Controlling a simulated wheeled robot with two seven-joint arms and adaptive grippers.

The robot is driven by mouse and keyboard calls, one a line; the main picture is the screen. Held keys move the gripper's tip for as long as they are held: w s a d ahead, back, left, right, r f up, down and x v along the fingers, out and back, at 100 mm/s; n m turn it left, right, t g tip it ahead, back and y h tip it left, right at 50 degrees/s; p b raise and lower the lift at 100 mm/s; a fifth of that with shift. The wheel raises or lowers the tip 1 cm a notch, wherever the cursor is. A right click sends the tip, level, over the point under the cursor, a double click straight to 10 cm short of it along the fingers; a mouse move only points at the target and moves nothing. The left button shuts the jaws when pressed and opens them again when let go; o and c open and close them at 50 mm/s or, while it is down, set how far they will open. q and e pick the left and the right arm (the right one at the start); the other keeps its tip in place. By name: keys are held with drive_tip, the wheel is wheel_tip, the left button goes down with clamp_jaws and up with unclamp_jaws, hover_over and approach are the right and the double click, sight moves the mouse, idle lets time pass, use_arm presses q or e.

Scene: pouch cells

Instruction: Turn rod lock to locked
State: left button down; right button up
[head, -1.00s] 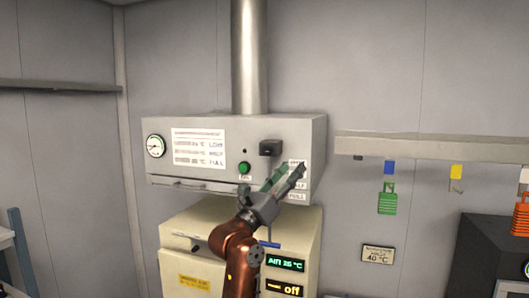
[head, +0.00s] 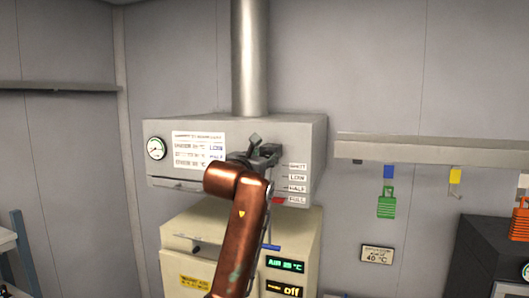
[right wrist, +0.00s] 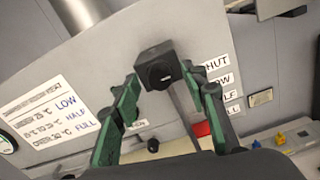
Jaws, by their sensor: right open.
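A black block with a round dark face (right wrist: 158,66) sticks out from the front of the grey hood; I take it for the rod lock, though no lock marking is readable. In the head view the block (head: 270,149) is partly hidden by my right gripper (head: 258,147). In the right wrist view my right gripper (right wrist: 158,74) is open, its green-and-dark fingers on either side of the block with gaps visible. A thin rod (right wrist: 183,104) runs down from behind the block towards a red piece (right wrist: 201,129). My left gripper is not in view.
Labels SHUT, LOW, HALF and FULL (head: 297,188) stand right of the block on the grey hood (head: 310,140). A cream oven (head: 185,235) stands below. A shelf (head: 430,148) with hanging tags is at right. The wall between is clear.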

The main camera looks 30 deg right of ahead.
drive_tip(key=shift+w+d, duration=0.35)
clamp_jaws()
idle(0.3)
